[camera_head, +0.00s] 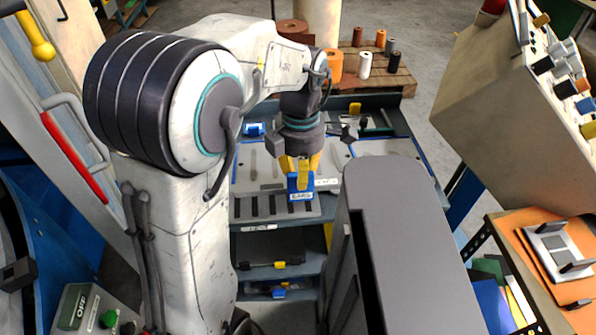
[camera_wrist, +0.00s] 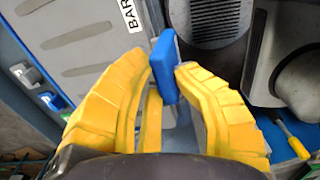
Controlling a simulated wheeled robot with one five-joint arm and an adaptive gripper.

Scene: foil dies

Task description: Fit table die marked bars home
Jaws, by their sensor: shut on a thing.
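My gripper (camera_head: 303,172), with yellow fingers, is over the workbench in the head view. Its fingers are shut on a blue die (camera_head: 301,185), with a small white label on its near face that is too small to read surely. In the wrist view, my gripper (camera_wrist: 172,85) pinches the blue die (camera_wrist: 164,68) between its fingertips. The die is above or at a grey slotted rack (camera_head: 262,216) on the bench; I cannot tell whether it touches. A white label beginning "BAR" (camera_wrist: 130,14) lies on a grey panel (camera_wrist: 85,55) left of the die.
The blue-grey bench (camera_head: 275,243) has lower shelves with small blue and yellow pieces. A grey machine housing (camera_head: 400,200) stands close at the right of my gripper. A control box (camera_head: 480,100) is at upper right. Rolls on a pallet (camera_head: 375,80) stand behind the bench.

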